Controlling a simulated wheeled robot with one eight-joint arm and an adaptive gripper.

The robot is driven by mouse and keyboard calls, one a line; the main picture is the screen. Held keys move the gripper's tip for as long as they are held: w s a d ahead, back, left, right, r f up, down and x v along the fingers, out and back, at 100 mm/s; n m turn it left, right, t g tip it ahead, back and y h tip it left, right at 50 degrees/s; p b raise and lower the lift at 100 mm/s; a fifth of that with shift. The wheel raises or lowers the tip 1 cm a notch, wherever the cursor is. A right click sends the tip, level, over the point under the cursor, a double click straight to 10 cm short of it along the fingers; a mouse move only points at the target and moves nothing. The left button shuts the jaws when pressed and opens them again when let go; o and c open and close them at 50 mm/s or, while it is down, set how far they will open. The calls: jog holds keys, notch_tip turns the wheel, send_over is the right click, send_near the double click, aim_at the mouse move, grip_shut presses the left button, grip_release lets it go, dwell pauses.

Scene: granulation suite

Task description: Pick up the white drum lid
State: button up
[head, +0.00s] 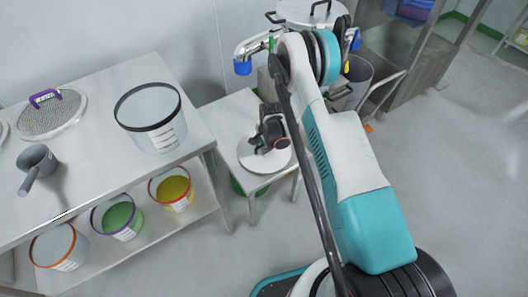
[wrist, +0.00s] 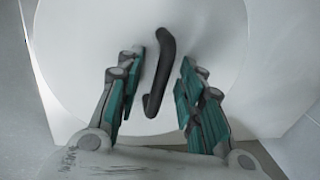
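The white drum lid (head: 265,160) lies flat on a small white table between the steel bench and my arm. In the wrist view the lid (wrist: 215,45) fills most of the picture, with its black bar handle (wrist: 160,72) standing up in the middle. My gripper (head: 262,148) is over the lid in the head view and hides part of it, including the handle. In the wrist view my gripper (wrist: 158,92) is open, with one teal-padded finger on each side of the handle. A gap shows between the handle and each finger.
The steel bench (head: 110,165) at left holds a clear drum (head: 152,120), a grey scoop (head: 38,165) and a sieve (head: 50,113). Tubs of powder stand on its lower shelf. Equipment stands behind my arm; floor at right is clear.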

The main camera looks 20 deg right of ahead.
grip_shut()
jog(key=shift+r, duration=0.15)
